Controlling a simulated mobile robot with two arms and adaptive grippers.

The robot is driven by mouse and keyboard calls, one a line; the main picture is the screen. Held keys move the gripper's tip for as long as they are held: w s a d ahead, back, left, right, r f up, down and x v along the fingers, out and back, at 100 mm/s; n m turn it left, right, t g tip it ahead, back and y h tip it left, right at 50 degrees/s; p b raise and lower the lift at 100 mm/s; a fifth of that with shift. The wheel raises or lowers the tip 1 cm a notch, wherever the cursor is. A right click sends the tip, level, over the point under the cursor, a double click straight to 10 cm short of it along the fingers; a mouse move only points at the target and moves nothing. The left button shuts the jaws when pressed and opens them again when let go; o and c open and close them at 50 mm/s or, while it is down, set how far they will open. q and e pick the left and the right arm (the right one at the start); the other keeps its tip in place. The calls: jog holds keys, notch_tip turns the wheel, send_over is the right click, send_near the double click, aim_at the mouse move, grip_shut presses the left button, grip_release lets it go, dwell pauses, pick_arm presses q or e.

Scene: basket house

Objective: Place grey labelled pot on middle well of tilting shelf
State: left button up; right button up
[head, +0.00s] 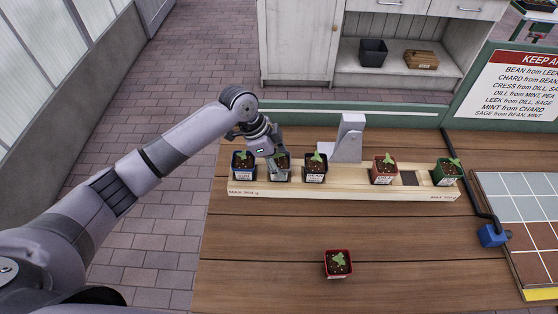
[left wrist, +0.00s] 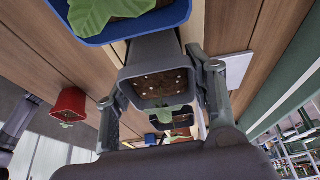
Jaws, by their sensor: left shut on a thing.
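The grey pot (head: 287,178) with a green seedling is between the fingers of my left gripper (head: 279,163), which is shut on it. It is at the left part of the tilting shelf (head: 345,189), between a blue pot (head: 243,174) and a dark labelled pot (head: 315,178). I cannot tell whether it touches the shelf. The left wrist view shows the grey pot (left wrist: 155,48) between both fingers (left wrist: 160,95), with the blue pot (left wrist: 125,27) close by. Its label is not clearly seen. My right gripper is out of view.
A red pot (head: 384,179) and a green pot (head: 447,181) stand right on the shelf, with an empty dark well (head: 409,178) between them. A grey stand (head: 349,138) rises behind. Another red pot (head: 338,271) is on the table. A tiled panel (head: 525,195) lies right.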

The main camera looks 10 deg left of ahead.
pick_arm(q)
jog(key=o, duration=1.5)
jog(key=shift+f, duration=0.1)
jog(key=shift+o, duration=0.7)
jog(key=b+v, duration=0.1)
jog(key=v, duration=1.1)
jog(key=shift+b, duration=0.4)
